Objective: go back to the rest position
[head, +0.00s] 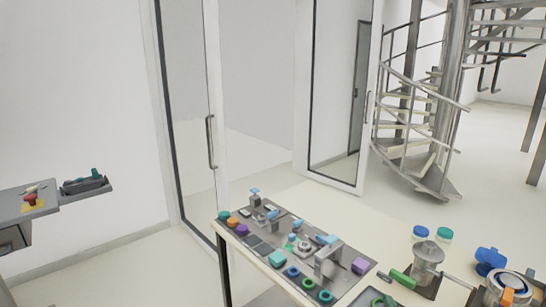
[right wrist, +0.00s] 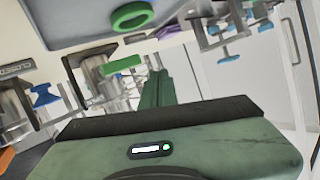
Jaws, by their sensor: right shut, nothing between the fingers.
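My right gripper shows in the right wrist view (right wrist: 157,78), with a green body and two narrow fingers close together. It is shut and empty. A green ring (right wrist: 132,15) and a green cylinder (right wrist: 120,64) appear beyond the fingers in that view. In the head view, the cream table (head: 290,204) fills the lower middle and right, with a grey board of parts (head: 262,250) on it. My left gripper is not in view.
A metal pot-like device (head: 428,254) and blue and green caps (head: 420,231) stand at the table's right. A grey shelf with small parts (head: 40,207) is at the left. Glass doors (head: 190,120) and a spiral staircase (head: 420,130) stand behind. Floor beyond the table is clear.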

